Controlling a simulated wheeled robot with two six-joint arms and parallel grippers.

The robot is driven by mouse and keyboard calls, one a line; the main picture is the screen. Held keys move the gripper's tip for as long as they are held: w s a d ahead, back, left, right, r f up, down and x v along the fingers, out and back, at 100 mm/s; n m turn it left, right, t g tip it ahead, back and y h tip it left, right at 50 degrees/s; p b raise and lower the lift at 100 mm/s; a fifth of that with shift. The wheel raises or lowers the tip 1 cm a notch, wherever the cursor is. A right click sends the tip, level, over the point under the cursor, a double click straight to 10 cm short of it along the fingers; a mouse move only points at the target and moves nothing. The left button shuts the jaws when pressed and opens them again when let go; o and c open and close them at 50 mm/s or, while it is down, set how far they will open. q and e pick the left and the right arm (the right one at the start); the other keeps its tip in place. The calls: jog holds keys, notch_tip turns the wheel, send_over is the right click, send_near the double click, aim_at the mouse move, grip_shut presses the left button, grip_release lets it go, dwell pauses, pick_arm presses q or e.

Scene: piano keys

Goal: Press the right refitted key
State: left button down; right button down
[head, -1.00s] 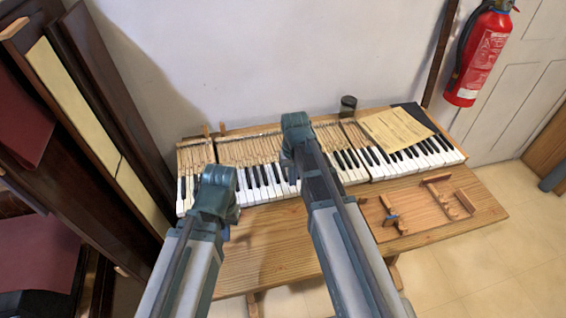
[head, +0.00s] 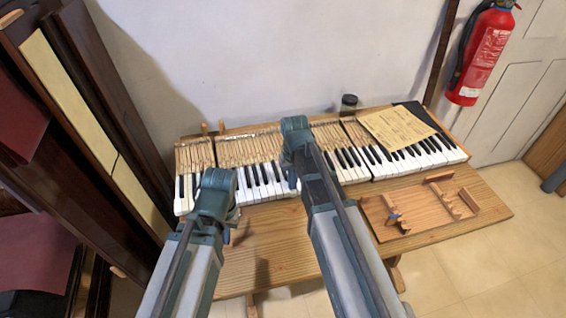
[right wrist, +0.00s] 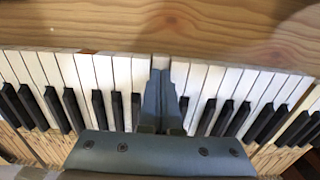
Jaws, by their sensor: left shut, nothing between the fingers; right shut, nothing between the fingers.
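The keyboard's white keys (head: 250,193) run across the bench in the head view. In the right wrist view, my right gripper (right wrist: 160,80) is shut and empty over the white keys. Its tips lie at a narrow white key (right wrist: 160,61) that looks set back from its neighbours, beside another short key (right wrist: 179,68). I cannot tell which is the right refitted key, or whether the tips touch. In the head view my right gripper (head: 291,165) is over the middle keys, its tips mostly hidden. My left gripper (head: 219,190) is shut and empty near the left keys.
A paper sheet (head: 397,128) lies on the keyboard's right part. A wooden tray (head: 420,222) with small parts stands on the bench's right side. A dark jar (head: 349,104) is behind the keys. Bare bench wood (head: 262,262) lies in front.

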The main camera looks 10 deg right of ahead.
jog(key=shift+r, duration=0.1)
